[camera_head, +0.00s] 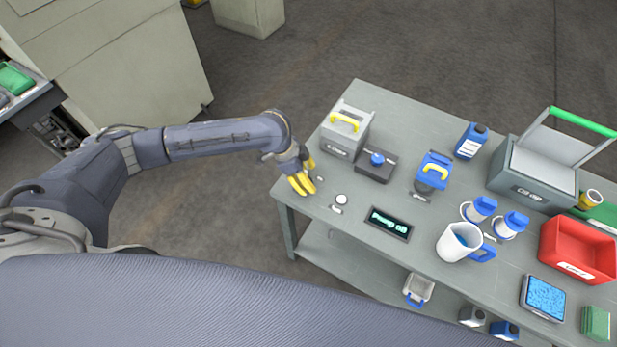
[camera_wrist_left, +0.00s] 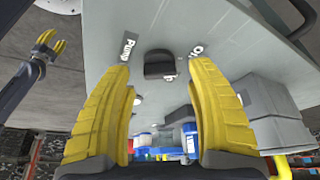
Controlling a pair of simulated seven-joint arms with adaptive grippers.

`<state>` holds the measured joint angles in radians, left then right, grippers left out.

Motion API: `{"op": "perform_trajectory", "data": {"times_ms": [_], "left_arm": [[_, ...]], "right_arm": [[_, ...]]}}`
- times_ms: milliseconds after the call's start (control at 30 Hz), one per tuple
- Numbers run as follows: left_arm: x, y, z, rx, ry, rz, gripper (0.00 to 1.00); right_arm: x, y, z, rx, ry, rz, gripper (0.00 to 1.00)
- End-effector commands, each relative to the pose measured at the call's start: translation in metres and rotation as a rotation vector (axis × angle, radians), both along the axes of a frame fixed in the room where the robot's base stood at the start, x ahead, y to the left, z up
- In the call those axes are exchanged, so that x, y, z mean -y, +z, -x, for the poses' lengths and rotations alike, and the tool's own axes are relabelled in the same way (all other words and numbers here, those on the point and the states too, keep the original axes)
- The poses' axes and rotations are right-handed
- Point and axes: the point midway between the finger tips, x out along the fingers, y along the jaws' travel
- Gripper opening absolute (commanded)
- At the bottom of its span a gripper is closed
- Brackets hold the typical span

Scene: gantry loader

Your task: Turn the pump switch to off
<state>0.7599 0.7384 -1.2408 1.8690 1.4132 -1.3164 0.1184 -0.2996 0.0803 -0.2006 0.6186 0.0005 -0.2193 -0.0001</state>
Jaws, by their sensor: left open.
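The pump switch is a dark knob (camera_wrist_left: 160,64) on the grey tabletop in the left wrist view, with a "Pump" label (camera_wrist_left: 128,45) to its left and a partly covered label (camera_wrist_left: 195,50) to its right. My left gripper (camera_head: 303,183) is open, with its yellow fingers over the table's left corner. In the left wrist view its fingertips (camera_wrist_left: 162,66) appear either side of the knob; contact cannot be told. In the head view the gripper seems to hide the knob. My right gripper (camera_wrist_left: 47,42) shows small at the left of the wrist view, fingers apart and empty.
A white round button (camera_head: 341,199) and a dark display (camera_head: 389,224) are right of my left gripper. A grey box with yellow handle (camera_head: 345,130) and a dark box with a blue knob (camera_head: 376,166) stand behind. A white jug (camera_head: 458,243) and red bin (camera_head: 577,250) stand farther right.

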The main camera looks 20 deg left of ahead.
Motion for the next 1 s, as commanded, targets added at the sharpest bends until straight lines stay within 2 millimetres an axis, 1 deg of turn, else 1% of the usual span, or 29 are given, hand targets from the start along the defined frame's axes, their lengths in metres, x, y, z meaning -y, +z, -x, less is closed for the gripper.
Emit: {"op": "perform_trajectory", "data": {"times_ms": [167, 400, 600, 800, 1000], "left_arm": [[-0.009, 0.021, 0.002, 0.003, 0.000, 0.000, 0.56], [-0.024, 0.060, 0.006, 0.003, 0.000, 0.000, 0.56], [-0.034, 0.088, 0.010, 0.002, -0.001, 0.002, 0.56], [-0.040, 0.103, 0.012, 0.000, -0.002, 0.002, 0.56], [-0.041, 0.107, 0.013, 0.000, -0.003, 0.002, 0.56]], "right_arm": [[0.000, 0.000, 0.000, 0.000, 0.000, 0.000, 0.44], [0.000, 0.000, 0.000, 0.000, 0.000, 0.000, 0.44], [0.000, 0.000, 0.000, 0.000, 0.000, 0.000, 0.44], [0.000, 0.000, 0.000, 0.000, 0.000, 0.000, 0.44], [0.000, 0.000, 0.000, 0.000, 0.000, 0.000, 0.44]]}}
